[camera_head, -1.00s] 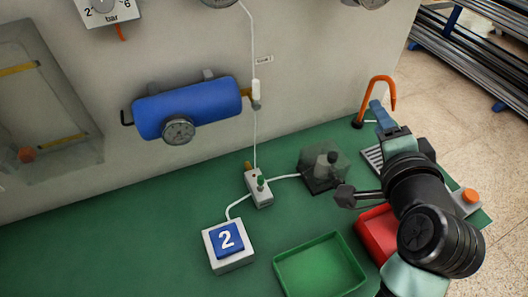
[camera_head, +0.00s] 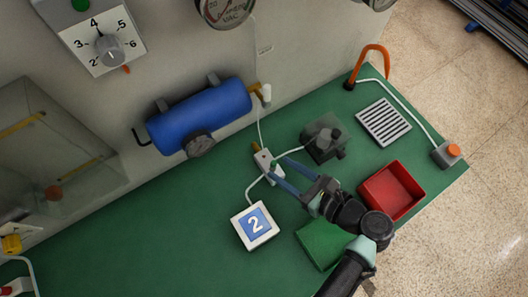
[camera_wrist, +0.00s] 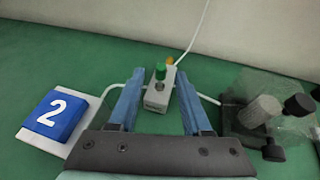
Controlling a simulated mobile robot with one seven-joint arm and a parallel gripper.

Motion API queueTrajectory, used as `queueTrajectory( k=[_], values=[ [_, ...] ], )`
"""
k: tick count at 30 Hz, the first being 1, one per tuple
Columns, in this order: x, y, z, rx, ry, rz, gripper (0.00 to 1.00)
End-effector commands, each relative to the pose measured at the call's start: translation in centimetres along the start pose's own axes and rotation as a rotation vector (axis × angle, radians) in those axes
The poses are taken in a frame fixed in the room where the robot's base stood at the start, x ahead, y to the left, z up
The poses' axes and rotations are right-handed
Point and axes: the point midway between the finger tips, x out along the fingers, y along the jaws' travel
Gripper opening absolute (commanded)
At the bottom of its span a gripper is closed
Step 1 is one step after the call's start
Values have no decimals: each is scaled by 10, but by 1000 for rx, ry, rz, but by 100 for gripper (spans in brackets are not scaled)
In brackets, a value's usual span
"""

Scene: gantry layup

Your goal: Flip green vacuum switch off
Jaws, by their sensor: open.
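In the wrist view the box lies between and just beyond my two blue fingers. In the head view the switch box (camera_head: 264,160) is partly hidden by my fingers. My gripper (camera_head: 278,172) is open, with its fingers reaching toward the box from the lower right. I cannot tell whether a finger touches it. The toggle looks upright in the wrist view.
A white block with a blue "2" (camera_head: 255,226) stands left of my gripper. A dark fixture under a clear cover (camera_head: 323,141) stands to the right. A green tray (camera_head: 320,243) and a red tray (camera_head: 392,190) lie nearer. A blue tank (camera_head: 200,114) is on the wall.

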Motion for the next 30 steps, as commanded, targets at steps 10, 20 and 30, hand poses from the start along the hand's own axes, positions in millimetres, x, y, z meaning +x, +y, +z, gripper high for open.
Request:
queueTrajectory(
  k=[10, 20, 30],
  values=[
    [59, -1, 1, -3, 0, 0, 49],
    [70, -1, 1, -4, 0, -1, 49],
    [70, -1, 0, -4, 1, -1, 7]
  ],
)
